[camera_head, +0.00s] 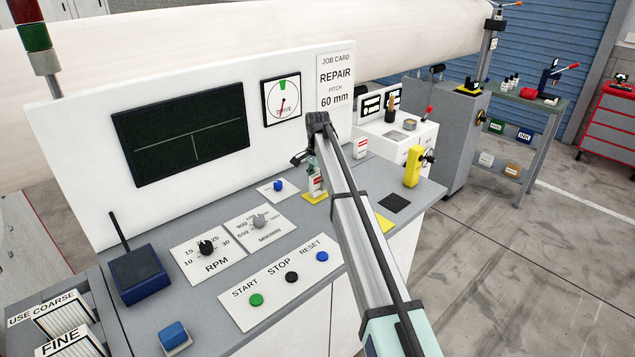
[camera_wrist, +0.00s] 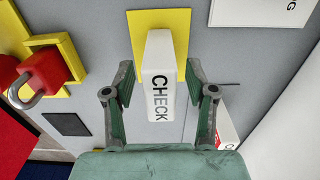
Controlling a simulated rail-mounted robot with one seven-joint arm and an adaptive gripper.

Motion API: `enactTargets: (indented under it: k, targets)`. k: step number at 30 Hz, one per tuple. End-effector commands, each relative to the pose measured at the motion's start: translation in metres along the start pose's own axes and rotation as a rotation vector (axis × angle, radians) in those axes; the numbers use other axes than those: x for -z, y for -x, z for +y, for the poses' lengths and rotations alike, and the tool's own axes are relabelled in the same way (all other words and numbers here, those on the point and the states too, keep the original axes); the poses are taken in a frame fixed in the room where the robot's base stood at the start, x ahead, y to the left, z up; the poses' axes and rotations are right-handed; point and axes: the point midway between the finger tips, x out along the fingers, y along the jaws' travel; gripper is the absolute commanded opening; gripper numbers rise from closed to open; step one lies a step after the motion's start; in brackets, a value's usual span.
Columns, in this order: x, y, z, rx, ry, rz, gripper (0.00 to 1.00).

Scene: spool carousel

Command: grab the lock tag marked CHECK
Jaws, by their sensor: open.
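The lock tag marked CHECK (camera_wrist: 158,75) is a white upright block with black lettering. It stands on a yellow pad (camera_wrist: 184,30) on the grey console, near the middle of the wrist view. My gripper (camera_wrist: 160,90) is open, with one dark green finger on each side of the tag and visible gaps between them. In the head view the tag (camera_head: 316,185) shows a red band and stands on its yellow pad (camera_head: 317,199), left of my arm. My gripper there is small and partly hidden by the arm.
A red padlock (camera_wrist: 48,72) in a yellow holder lies left in the wrist view, above a dark square (camera_wrist: 66,124). Another red-banded tag (camera_head: 361,147) stands right of my arm, and a yellow handle (camera_head: 412,167) rises farther right.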

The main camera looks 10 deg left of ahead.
Motion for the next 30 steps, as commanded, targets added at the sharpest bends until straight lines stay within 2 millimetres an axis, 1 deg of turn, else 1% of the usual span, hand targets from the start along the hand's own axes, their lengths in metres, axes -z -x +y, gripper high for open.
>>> enactTargets:
  k: [3, 8, 9, 10, 11, 12, 13, 14, 25, 30]
  targets:
    - [-0.0001, -0.0055, 0.0002, 0.001, 0.0, 0.0, 0.56]
    - [0.0, -0.0061, -0.0002, 0.001, 0.0, 0.001, 0.56]
    - [0.0, -0.0061, -0.0002, 0.001, 0.0, 0.001, 0.49]
    - [0.0, -0.0061, -0.0002, 0.001, 0.0, 0.001, 0.39]
    - [0.0, -0.0061, -0.0002, 0.001, 0.0, 0.001, 0.28]
    - [0.0, -0.0061, -0.0002, 0.001, 0.0, 0.0, 0.14]
    - [0.0, -0.0061, -0.0002, 0.001, 0.0, 0.0, 0.03]
    - [0.0, -0.0061, -0.0002, 0.001, 0.0, 0.0, 0.0]
    - [0.0001, -0.0052, -0.0002, 0.001, 0.0, 0.001, 0.0]
    - [0.0003, 0.0013, -0.0007, 0.001, 0.0, 0.001, 0.0]
